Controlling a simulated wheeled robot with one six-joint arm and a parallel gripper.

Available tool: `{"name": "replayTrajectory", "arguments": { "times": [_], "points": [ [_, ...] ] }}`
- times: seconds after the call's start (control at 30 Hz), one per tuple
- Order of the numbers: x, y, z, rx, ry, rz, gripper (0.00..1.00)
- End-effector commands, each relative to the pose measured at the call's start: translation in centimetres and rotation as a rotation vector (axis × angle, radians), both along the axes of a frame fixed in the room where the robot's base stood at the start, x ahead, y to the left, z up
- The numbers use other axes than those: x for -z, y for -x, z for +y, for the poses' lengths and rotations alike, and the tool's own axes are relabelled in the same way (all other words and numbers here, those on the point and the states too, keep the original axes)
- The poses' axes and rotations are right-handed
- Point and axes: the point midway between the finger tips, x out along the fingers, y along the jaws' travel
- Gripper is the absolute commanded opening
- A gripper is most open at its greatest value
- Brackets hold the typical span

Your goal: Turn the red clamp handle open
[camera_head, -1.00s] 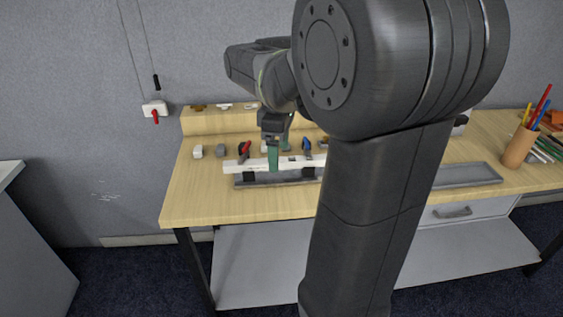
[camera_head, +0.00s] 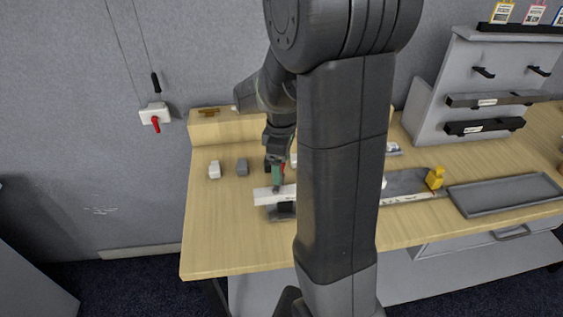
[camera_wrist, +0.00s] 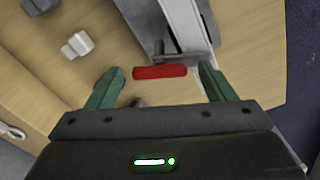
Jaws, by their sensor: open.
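The red clamp handle (camera_wrist: 160,71) lies across the gap between my gripper's fingers in the wrist view, beside a white rail (camera_wrist: 186,22). In the head view only a small red part of the handle (camera_head: 283,169) shows behind the fingers. My gripper (camera_head: 276,180) points down over the left end of the white rail (camera_head: 264,196). Its green fingers are open, one on each side of the handle (camera_wrist: 160,78), with a gap at both ends. I cannot tell how far above or below the handle the fingertips are. My arm hides the middle of the rail.
A white block (camera_head: 214,170) and a grey block (camera_head: 242,167) stand on the table (camera_head: 220,225) left of the rail. A wall switch with a red lever (camera_head: 155,122) hangs at left. A yellow object (camera_head: 435,178), a grey tray (camera_head: 505,193) and a grey rack (camera_head: 455,80) are at right.

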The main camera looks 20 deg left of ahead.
Motion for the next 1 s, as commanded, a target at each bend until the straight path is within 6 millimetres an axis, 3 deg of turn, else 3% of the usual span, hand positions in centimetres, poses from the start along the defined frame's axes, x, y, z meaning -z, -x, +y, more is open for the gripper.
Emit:
{"name": "replayTrajectory", "arguments": {
  "times": [0.13, 0.37, 0.67, 1.0],
  "points": [
    [0.00, -0.01, 0.01, 0.000, 0.000, 0.000, 0.74],
    [-0.02, 0.00, 0.01, 0.000, 0.000, 0.001, 0.32],
    [-0.04, 0.00, 0.01, 0.032, 0.000, 0.001, 0.32],
    [-0.06, -0.02, 0.01, 0.243, 0.000, 0.000, 0.32]
  ]
}}
